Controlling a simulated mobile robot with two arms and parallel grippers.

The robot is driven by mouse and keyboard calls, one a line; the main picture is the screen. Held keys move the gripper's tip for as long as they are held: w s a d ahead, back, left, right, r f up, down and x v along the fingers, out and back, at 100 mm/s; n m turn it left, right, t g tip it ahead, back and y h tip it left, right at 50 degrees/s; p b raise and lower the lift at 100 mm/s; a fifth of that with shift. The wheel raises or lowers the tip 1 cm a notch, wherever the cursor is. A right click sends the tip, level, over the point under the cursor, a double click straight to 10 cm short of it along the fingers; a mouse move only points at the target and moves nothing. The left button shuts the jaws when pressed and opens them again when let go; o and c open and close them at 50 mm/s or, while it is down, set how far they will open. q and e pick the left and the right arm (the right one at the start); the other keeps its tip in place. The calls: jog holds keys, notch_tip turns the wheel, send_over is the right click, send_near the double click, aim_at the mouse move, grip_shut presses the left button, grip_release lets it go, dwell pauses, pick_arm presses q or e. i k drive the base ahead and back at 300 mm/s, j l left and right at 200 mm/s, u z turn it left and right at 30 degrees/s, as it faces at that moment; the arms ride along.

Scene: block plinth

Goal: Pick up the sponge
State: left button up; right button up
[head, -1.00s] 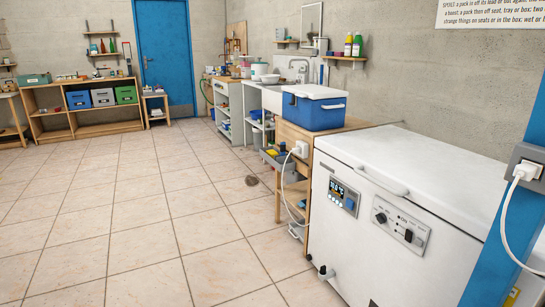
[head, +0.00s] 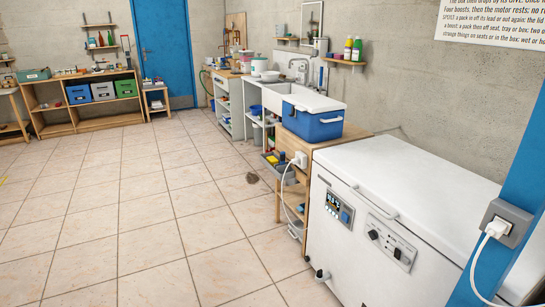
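I cannot make out a sponge for certain in the head view. A small brown lump (head: 252,178) lies on the tiled floor left of the wooden stand; it is too small to identify. A small yellow item (head: 271,159) shows in a grey tray at the side of the wooden stand, also too small to identify. Neither of my grippers is in view.
A white chest freezer (head: 400,190) fills the right front, beside a blue post (head: 478,262). A blue cooler with a white lid (head: 312,122) stands behind it on a wooden stand (head: 350,140). Sink, shelves and a blue door (head: 163,50) are farther back. The tiled floor (head: 130,215) is broadly clear.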

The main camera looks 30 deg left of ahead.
aim_at(271, 160)
jog(key=i+j, duration=0.25)
jog(key=j, duration=0.15)
jog(key=i+j, duration=0.3)
jog(key=i+j+z, duration=0.1)
jog(key=i+j, duration=0.15)
jog(key=j, duration=0.25)
jog(key=i+j, duration=0.25)
jog(key=j, duration=0.15)
jog(key=i+j, duration=0.25)
jog(key=j, duration=0.15)
